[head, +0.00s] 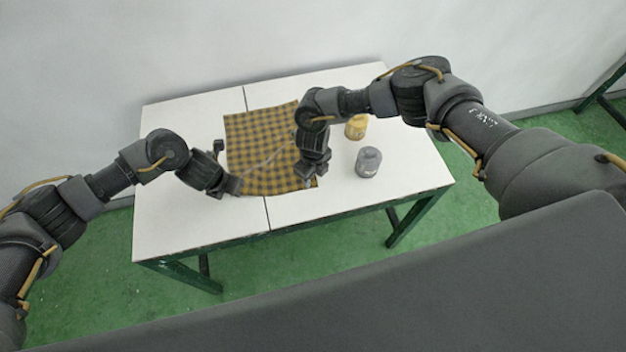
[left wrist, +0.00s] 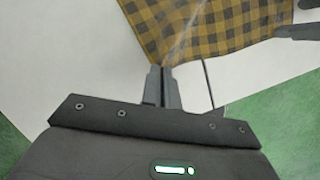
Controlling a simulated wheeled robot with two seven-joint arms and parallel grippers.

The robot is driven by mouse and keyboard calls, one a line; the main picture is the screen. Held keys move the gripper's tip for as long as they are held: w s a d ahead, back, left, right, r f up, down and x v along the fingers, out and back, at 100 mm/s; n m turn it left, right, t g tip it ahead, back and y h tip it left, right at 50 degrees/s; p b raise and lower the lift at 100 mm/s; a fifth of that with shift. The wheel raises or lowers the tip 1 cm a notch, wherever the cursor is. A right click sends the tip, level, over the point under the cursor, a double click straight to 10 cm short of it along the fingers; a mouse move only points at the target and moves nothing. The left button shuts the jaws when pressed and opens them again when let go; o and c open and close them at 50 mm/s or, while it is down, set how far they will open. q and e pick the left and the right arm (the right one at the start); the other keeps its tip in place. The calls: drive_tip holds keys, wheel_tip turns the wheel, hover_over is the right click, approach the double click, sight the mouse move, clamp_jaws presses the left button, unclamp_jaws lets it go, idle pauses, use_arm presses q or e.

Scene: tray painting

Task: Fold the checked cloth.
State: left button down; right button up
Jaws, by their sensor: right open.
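The checked cloth (head: 262,130), yellow-brown and dark, lies spread on the white table, with a pale diagonal crease. It also shows in the left wrist view (left wrist: 215,28). My left gripper (head: 236,187) is at the cloth's near left corner. In the left wrist view its fingers (left wrist: 162,72) are close together on that corner, which is partly hidden between them. My right gripper (head: 313,172) is open over the near right corner and hides part of the cloth's right side. Its fingers (left wrist: 300,18) show at the right edge of the left wrist view.
A grey jar (head: 368,163) stands right of my right gripper. A yellow jar (head: 355,128) stands behind it, close to my right arm. The white table (head: 405,165) is bare at the right and along the left. A wall is behind the table.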

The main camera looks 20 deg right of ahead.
drive_tip(key=shift+c, duration=0.4)
clamp_jaws()
idle(0.4)
drive_tip(key=shift+r, duration=2.45)
